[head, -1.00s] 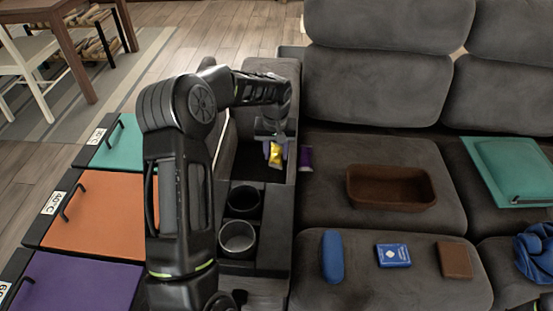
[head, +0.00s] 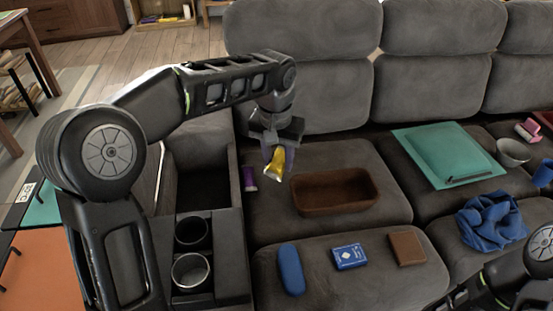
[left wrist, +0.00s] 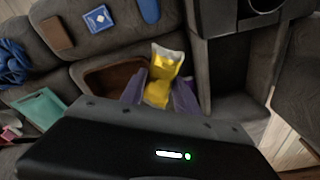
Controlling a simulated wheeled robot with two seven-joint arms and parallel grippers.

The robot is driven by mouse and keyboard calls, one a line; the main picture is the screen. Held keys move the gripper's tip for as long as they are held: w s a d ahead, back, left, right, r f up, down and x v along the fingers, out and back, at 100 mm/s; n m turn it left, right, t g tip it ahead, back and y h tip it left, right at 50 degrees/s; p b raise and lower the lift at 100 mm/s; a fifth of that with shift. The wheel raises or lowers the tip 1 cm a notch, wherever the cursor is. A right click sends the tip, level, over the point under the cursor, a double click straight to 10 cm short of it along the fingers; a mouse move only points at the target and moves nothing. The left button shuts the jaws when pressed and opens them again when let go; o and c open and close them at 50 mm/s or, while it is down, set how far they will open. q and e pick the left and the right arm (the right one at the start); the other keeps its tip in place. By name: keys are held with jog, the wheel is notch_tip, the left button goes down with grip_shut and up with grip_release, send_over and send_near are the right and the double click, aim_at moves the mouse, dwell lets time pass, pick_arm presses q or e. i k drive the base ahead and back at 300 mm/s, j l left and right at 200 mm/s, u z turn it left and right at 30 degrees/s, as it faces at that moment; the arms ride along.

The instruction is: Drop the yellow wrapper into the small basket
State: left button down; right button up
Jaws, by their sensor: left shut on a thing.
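The yellow wrapper (head: 275,166) hangs between the fingertips of my left gripper (head: 278,158), which is shut on it. In the left wrist view the wrapper (left wrist: 161,72) shows between the two purple-grey fingers. The small brown basket (head: 338,203) sits on the sofa seat, just right of and below the gripper in the head view. Its inside looks empty. The wrapper is left of the basket's middle, near its left end, and looks above seat level. In the left wrist view the basket (left wrist: 92,80) is partly hidden behind the gripper. Only part of my right arm shows at the lower right.
A blue case (head: 291,270), a blue card box (head: 349,257) and a brown wallet (head: 407,248) lie in front of the basket. A purple item (head: 249,179) lies left of it. An open console compartment (head: 205,188) and two cup holders (head: 192,270) are further left.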

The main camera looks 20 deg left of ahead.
aim_at(326, 198)
jog(key=i+l, duration=0.15)
jog(key=l, duration=0.2)
jog(key=i+l, duration=0.1)
jog(key=l, duration=0.3)
jog(key=i+l, duration=0.15)
jog(key=l, duration=0.2)
jog(key=i+l, duration=0.15)
jog(key=l, duration=0.2)
jog(key=i+l, duration=0.15)
jog(key=l, duration=0.25)
